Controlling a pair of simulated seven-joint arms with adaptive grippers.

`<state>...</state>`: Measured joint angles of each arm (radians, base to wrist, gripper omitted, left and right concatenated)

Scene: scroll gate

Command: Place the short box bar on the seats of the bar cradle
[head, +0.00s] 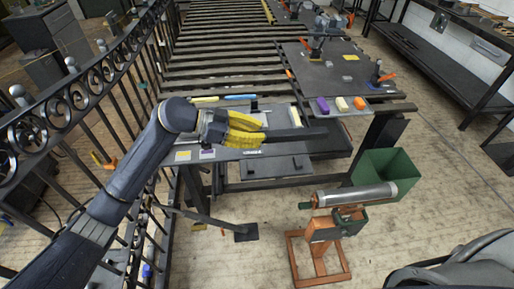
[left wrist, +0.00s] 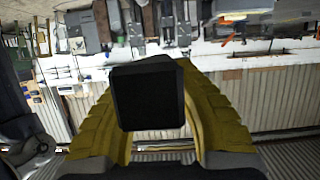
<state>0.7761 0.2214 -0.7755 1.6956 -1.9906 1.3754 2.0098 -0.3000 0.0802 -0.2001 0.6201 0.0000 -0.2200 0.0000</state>
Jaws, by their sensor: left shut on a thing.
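My left gripper (head: 250,130) has yellow fingers and is shut on the short box bar (head: 300,134), a dark square-section bar. The bar sticks out to the right of the fingers, roughly level, in front of the near bench. In the left wrist view, the bar's black square end (left wrist: 148,97) faces the camera between the yellow fingers (left wrist: 153,105). A low dark piece with small raised parts (head: 275,167) at the near bench's front edge may be the bar cradle; I cannot tell for certain, and its seats are not clear. My right gripper is not in view.
A scroll-work railing (head: 78,97) runs along the left. An orange stand (head: 320,250) bears a metal cylinder (head: 355,194) beside a green bin (head: 388,173). A farther bench (head: 335,70) holds purple, cream and orange blocks. Open floor (head: 420,225) lies at the front right.

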